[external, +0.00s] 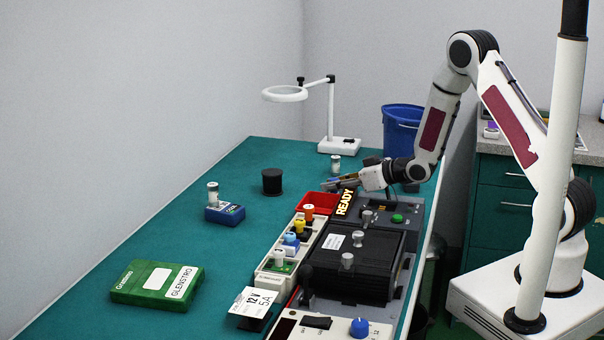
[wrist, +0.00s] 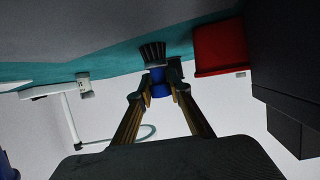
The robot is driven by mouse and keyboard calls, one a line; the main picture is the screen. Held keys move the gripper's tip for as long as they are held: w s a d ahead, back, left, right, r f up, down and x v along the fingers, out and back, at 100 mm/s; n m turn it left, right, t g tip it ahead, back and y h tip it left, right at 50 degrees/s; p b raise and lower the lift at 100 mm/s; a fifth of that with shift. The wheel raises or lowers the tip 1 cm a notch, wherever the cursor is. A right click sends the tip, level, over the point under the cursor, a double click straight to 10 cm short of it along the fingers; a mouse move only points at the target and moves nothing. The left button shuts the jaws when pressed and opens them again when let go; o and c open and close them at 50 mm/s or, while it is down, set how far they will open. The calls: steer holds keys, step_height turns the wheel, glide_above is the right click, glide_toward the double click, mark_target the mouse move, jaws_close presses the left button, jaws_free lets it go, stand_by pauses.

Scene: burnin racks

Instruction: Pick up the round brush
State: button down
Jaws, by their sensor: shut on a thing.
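The round brush shows in the wrist view, with dark bristles (wrist: 152,52) and a blue handle (wrist: 160,88). My gripper (wrist: 166,76) is shut on the blue handle, with one finger on each side and the bristles beyond the fingertips. In the external view my gripper (external: 334,184) is at the far end of the bench, just above and behind the red tray (external: 316,202). The brush is small and hard to make out there. I cannot tell whether its bristles touch the bench.
A black machine with a READY sign (external: 345,203) stands close to my gripper. A black cylinder (external: 272,182), a ring lamp (external: 286,94) and a small jar (external: 336,164) stand nearby. A blue bin (external: 402,130) is behind. The bench's left side has free room.

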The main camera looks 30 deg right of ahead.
mark_target(334, 179)
steer(key=shift+r, duration=0.25)
steer(key=shift+r, duration=4.75)
